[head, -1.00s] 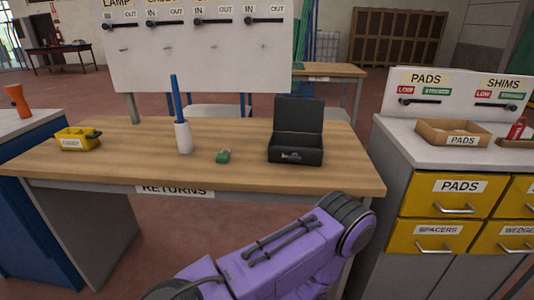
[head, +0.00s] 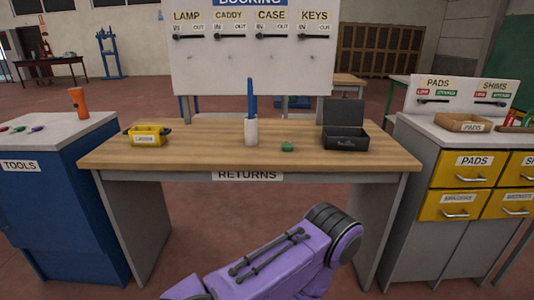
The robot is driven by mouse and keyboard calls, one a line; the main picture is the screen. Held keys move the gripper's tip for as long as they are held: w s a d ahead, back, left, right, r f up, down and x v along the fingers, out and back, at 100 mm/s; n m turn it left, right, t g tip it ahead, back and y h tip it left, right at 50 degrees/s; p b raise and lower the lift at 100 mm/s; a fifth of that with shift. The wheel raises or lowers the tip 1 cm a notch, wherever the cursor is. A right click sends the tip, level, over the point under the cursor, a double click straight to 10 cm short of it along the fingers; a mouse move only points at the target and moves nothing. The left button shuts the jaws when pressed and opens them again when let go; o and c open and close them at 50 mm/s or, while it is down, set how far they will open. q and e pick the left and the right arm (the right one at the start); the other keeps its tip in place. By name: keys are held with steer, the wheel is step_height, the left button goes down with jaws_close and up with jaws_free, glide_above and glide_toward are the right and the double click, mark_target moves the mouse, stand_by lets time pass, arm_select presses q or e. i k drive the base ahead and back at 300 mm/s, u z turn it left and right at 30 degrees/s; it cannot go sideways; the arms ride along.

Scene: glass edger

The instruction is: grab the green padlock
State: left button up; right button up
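A small green object (head: 287,146), which looks like the green padlock, lies on the wooden top of the returns table (head: 200,157). Neither of my grippers is in view; only a purple link of my own arm shows at the bottom, in front of the table and away from the green object.
A yellow caddy (head: 148,139) stands at the table's left. A grey cabinet with yellow drawers (head: 463,178) is on the right. A booking board (head: 252,70) rises behind the table.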

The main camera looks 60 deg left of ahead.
mark_target(285, 147)
steer(key=u, duration=1.3)
